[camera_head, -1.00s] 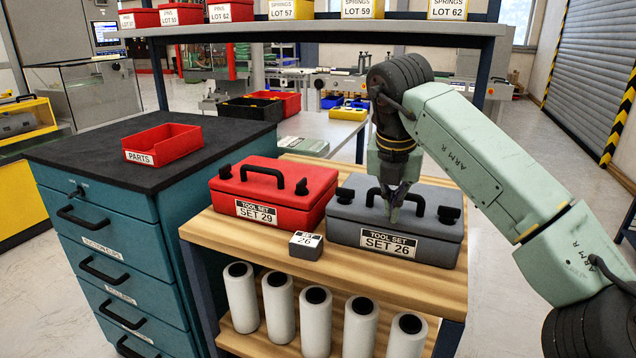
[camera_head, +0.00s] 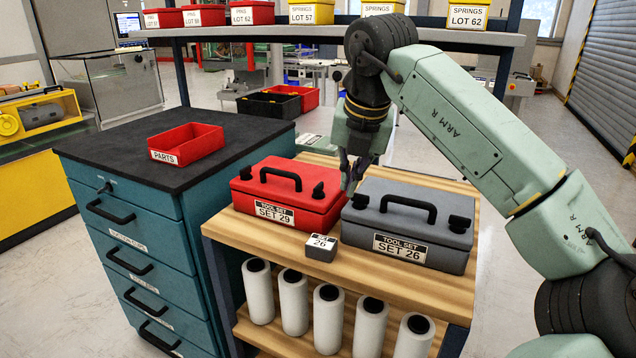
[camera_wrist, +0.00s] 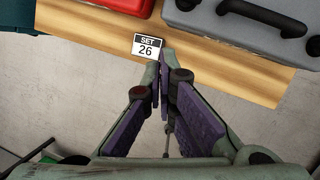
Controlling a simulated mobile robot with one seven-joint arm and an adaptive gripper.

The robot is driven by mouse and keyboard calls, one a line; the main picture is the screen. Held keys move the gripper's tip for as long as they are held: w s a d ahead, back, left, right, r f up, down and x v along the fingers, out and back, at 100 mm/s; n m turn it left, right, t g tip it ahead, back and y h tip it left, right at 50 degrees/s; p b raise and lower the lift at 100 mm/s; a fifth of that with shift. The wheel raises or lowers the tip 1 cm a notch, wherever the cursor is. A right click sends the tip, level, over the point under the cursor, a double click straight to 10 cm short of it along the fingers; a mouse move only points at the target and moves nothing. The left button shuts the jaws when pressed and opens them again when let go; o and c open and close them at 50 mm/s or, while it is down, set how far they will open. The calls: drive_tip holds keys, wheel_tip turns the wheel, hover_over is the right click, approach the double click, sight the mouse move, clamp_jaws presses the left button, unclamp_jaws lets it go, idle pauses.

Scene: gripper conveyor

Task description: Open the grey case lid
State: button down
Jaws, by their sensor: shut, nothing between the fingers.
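The grey case (camera_head: 400,240), labelled Tool Set 26, stands on the wooden bench with its lid (camera_head: 375,190) down. A black handle (camera_head: 408,202) is on top, with dark knob-like latches at the left (camera_head: 361,201) and right (camera_head: 459,223). The case shows partly at the top right of the wrist view (camera_wrist: 215,25). My gripper (camera_head: 348,188) is shut and empty; in the head view it appears by the case's left end, next to the red case. In the wrist view my gripper (camera_wrist: 160,70) points just below the small SET 26 block (camera_wrist: 147,46). I see no contact; its height is unclear.
The red case (camera_head: 290,190) stands close left of the grey one. The small SET 26 block (camera_head: 321,248) sits in front, between them. White cylinders (camera_head: 328,320) stand on the lower shelf. A raised shelf (camera_head: 330,33) with bins spans behind. The bench (camera_head: 260,235) is bare at its front left.

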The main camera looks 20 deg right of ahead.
drive_tip(key=shift+n+y, duration=0.7)
drive_tip(key=shift+n, duration=0.1)
drive_tip(key=a, duration=0.1)
drive_tip(key=w+a, duration=0.1)
drive_tip(key=a, duration=0.3)
drive_tip(key=shift+w+a+f, duration=0.2)
drive_tip(key=shift+w, duration=0.15)
